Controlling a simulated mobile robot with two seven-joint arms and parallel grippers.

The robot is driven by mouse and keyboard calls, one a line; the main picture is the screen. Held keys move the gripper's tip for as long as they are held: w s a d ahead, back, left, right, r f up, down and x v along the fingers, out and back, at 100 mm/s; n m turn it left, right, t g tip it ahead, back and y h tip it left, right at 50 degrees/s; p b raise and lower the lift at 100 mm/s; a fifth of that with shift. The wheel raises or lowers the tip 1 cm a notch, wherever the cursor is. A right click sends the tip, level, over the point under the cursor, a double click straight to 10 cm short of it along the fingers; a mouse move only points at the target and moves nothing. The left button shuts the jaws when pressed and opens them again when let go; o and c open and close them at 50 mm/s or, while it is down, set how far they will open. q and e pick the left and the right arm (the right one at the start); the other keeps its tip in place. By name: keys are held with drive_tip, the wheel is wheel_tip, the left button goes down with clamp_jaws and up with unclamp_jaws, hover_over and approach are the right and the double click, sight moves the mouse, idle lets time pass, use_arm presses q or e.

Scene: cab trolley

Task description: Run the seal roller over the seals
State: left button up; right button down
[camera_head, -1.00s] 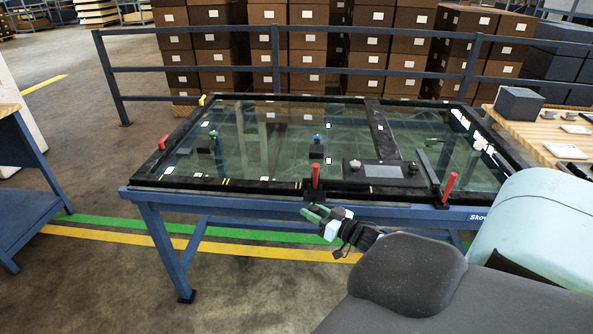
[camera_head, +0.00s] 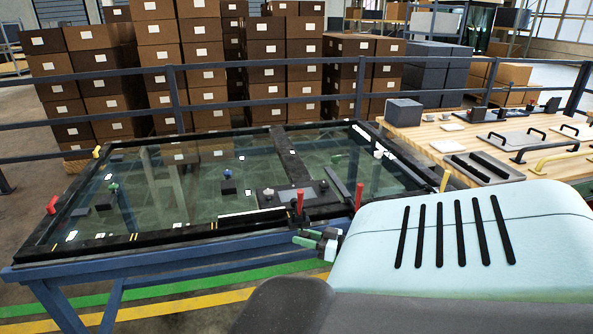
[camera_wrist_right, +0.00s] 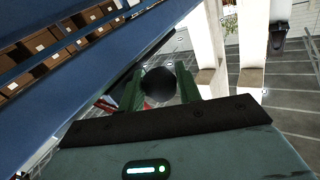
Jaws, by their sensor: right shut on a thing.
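A glass pane (camera_head: 190,195) lies in a black seal frame (camera_head: 170,238) on a blue trolley (camera_head: 190,254) in the head view. My right gripper (camera_head: 308,238) is at the trolley's front edge, below a red handle (camera_head: 300,202); its green fingertips point left. In the right wrist view the gripper (camera_wrist_right: 160,88) is shut on a dark, round-ended thing (camera_wrist_right: 159,84), seen end-on, which looks like the seal roller's handle. The rest of it is hidden. I cannot tell whether it touches a seal. My left gripper is out of view.
Yellow handles stand at the far left (camera_head: 97,152) and right (camera_head: 445,180). A wooden bench (camera_head: 420,138) with a grey box (camera_head: 404,112) adjoins on the right. A railing (camera_head: 215,103) runs behind.

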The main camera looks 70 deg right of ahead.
drive_tip(key=c, duration=1)
unclamp_jaws()
drive_tip(key=shift+s, duration=0.1)
drive_tip(key=shift+s+d, duration=0.15)
drive_tip(key=shift+s, duration=1.8)
drive_tip(key=shift+s+d, duration=0.15)
drive_tip(key=shift+s, duration=1.75)
drive_tip(key=shift+a+f, duration=0.1)
